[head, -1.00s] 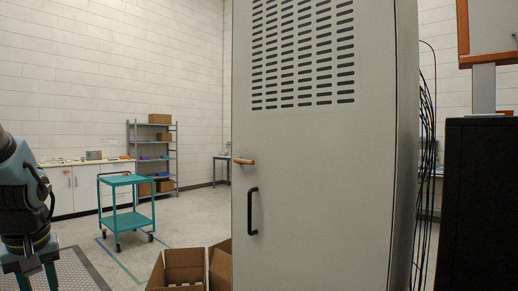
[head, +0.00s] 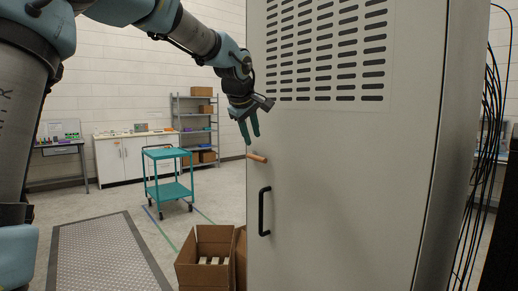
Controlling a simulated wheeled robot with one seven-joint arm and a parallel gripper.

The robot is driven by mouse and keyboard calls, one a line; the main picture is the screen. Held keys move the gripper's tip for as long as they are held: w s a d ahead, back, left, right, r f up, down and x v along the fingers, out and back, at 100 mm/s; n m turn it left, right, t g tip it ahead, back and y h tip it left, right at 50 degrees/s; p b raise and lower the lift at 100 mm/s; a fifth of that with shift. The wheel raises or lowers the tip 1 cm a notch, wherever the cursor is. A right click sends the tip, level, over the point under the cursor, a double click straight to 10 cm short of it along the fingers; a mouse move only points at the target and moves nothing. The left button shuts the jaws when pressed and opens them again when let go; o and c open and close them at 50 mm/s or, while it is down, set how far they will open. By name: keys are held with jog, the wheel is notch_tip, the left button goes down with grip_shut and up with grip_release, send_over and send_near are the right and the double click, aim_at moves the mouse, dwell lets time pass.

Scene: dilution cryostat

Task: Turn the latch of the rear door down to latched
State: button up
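The rear door (head: 340,180) is a tall light grey panel with vent slots at its top, and it looks shut. Its latch (head: 257,157) is a short copper-brown handle near the door's left edge, lying roughly level with its left end a little higher. A black pull handle (head: 264,211) is mounted upright below it. My gripper (head: 249,140) hangs from my arm just above and slightly left of the latch, teal fingers pointing down. The fingers are spread apart with nothing between them. I cannot tell whether a fingertip touches the latch.
An open cardboard box (head: 205,262) stands on the floor left of the door's foot. A teal cart (head: 168,178), a white cabinet (head: 125,157) and a shelf rack (head: 196,128) stand farther back. Black cables (head: 487,140) hang at the right.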

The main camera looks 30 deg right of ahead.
aim_at(257, 157)
jog(key=p+x, duration=0.2)
jog(key=x, duration=0.6)
jog(key=shift+w+d+f+p, duration=0.1)
jog(key=shift+w+f+p, duration=0.1)
jog(key=shift+f+p, duration=0.15)
grip_shut()
dwell(1.0)
